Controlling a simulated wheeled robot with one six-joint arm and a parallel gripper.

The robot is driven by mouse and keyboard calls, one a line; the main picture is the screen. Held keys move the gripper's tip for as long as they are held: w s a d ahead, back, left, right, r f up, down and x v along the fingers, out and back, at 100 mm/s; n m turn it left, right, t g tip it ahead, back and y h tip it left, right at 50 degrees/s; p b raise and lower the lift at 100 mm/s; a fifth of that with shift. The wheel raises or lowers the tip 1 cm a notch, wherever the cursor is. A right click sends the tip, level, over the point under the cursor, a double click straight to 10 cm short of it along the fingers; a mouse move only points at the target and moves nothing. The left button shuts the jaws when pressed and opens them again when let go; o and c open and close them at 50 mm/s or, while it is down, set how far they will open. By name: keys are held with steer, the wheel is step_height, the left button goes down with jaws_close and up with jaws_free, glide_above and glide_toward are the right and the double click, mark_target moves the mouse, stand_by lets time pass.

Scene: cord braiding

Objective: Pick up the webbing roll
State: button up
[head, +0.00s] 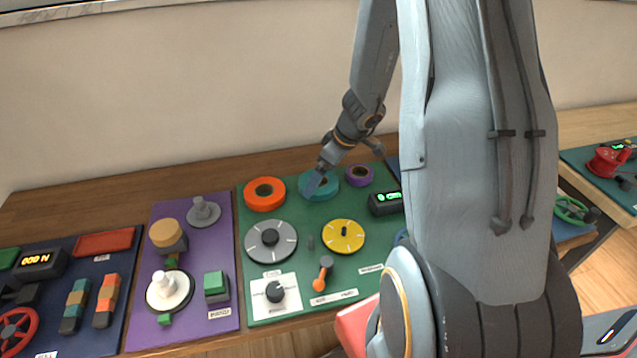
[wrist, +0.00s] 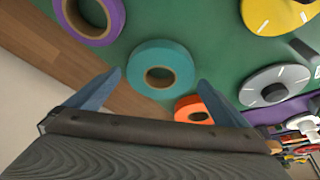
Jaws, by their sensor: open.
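Three ring-shaped rolls lie flat along the back of a green board: an orange one (head: 252,201), a teal one (head: 329,190) and a purple one (head: 359,183). No readable label tells which is the webbing roll. My gripper (head: 315,184) is open and empty, pointing down over the teal roll and hiding part of it. In the wrist view, the teal roll (wrist: 164,48) lies ahead, between the two spread fingertips (wrist: 160,82). The purple roll (wrist: 80,30) is to the left there, and the orange roll (wrist: 184,104) is partly hidden by the right finger.
The green board (head: 300,222) also carries a grey dial (head: 270,252), a yellow dial (head: 343,248), a small display box (head: 384,207), a black knob and an orange lever. A purple board (head: 216,260) stands left of it. Bare wooden table lies behind the boards.

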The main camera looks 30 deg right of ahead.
steer(key=shift+x, duration=1.15)
steer(key=shift+c, duration=0.3)
steer(key=c, duration=0.9)
steer(key=shift+r, duration=0.1)
